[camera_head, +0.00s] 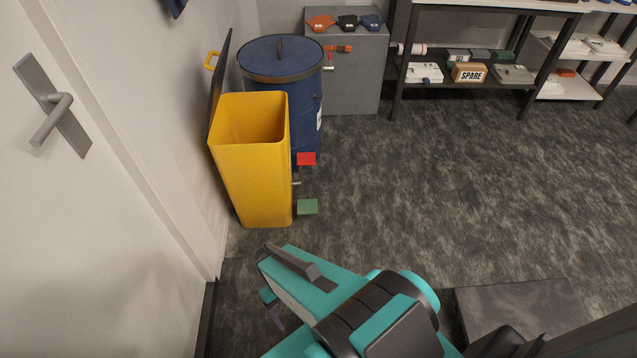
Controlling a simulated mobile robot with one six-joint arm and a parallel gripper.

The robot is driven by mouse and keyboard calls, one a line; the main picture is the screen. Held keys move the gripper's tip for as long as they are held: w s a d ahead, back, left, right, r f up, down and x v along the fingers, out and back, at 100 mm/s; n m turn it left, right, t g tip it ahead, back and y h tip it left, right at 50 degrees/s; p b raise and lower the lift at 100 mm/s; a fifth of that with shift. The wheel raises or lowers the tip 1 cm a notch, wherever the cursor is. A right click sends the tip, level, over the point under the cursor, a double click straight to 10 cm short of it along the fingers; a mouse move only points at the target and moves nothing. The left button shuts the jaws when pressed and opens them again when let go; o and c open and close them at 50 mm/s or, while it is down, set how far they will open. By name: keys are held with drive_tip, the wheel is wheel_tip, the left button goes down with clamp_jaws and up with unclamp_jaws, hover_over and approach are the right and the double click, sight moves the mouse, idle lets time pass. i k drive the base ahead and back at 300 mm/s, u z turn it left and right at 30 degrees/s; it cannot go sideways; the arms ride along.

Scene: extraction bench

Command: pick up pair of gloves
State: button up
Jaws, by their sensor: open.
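I cannot make out a pair of gloves for certain. Three small folded items lie in a row on top of a grey cabinet (346,88) at the back: an orange one (321,22), a black one (347,22) and a dark blue one (371,21). They are too small to tell whether they are gloves. My gripper (270,279) is at the bottom middle, at the end of my teal and black arm. It is open, with nothing seen in it. It is in front of the yellow bin and well apart from the cabinet.
A yellow bin (256,185) with its lid up and a blue drum (281,60) stand along the left wall. Red (306,159) and green (307,207) pedals stick out. A shelf (440,80) with boxes stands at the back. The middle floor is clear.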

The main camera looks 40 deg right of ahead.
sight(321, 22)
drive_tip(key=u, duration=1.25)
drive_tip(key=k, duration=0.1)
drive_tip(key=z, duration=2.2)
